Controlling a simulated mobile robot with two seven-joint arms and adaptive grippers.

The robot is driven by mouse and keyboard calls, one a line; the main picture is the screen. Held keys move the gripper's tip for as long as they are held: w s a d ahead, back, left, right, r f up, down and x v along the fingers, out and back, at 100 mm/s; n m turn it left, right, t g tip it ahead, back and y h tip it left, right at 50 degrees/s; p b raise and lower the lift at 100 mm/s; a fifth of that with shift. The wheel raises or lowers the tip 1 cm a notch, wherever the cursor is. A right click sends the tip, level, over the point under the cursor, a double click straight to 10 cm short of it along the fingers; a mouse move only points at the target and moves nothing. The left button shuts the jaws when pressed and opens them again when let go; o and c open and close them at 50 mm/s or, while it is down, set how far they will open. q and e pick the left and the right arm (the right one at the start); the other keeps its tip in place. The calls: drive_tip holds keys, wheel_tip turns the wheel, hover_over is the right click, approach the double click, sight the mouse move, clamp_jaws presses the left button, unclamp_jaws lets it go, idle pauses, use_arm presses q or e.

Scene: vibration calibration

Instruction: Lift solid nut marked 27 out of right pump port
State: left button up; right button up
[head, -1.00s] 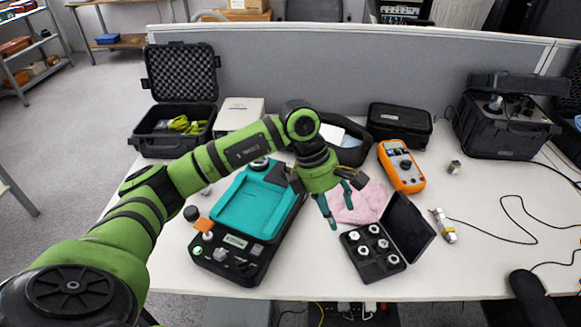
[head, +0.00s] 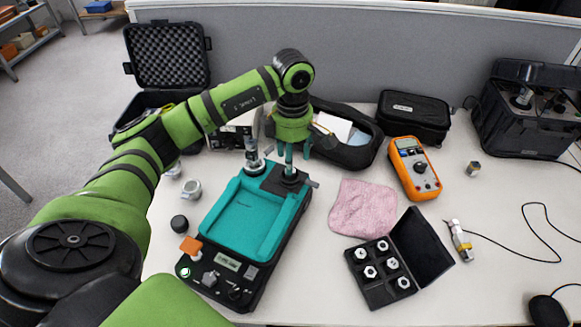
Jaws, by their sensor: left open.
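The teal and black device (head: 245,218), which seems to be the pump, stands left of centre with a dark block (head: 262,178) at its far end. A silver cylinder (head: 252,155) stands upright at the block's left side. A small metallic part (head: 290,174) sits at the block's right side. It may be the solid nut in the right port, but a finger partly covers it and no marking is readable. My left gripper (head: 291,163) is open, pointing down over this right side. I cannot tell whether its fingers touch the part. My right gripper is out of view.
An open black case (head: 429,248) with several nuts lies at the front right. A pink cloth (head: 362,208) and an orange multimeter (head: 415,168) lie right of the pump. A black pouch (head: 352,150) is behind. A white cup-like part (head: 191,190) stands to the left.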

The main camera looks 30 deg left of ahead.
use_arm(q)
wheel_tip(320, 180, down, 4)
drive_tip(key=shift+w+a+r+p, duration=0.1)
drive_tip(key=shift+a+p, duration=0.05)
drive_tip(key=shift+p, duration=0.5)
drive_tip(key=shift+f, duration=0.4)
clamp_jaws()
drive_tip(key=shift+w, duration=0.1)
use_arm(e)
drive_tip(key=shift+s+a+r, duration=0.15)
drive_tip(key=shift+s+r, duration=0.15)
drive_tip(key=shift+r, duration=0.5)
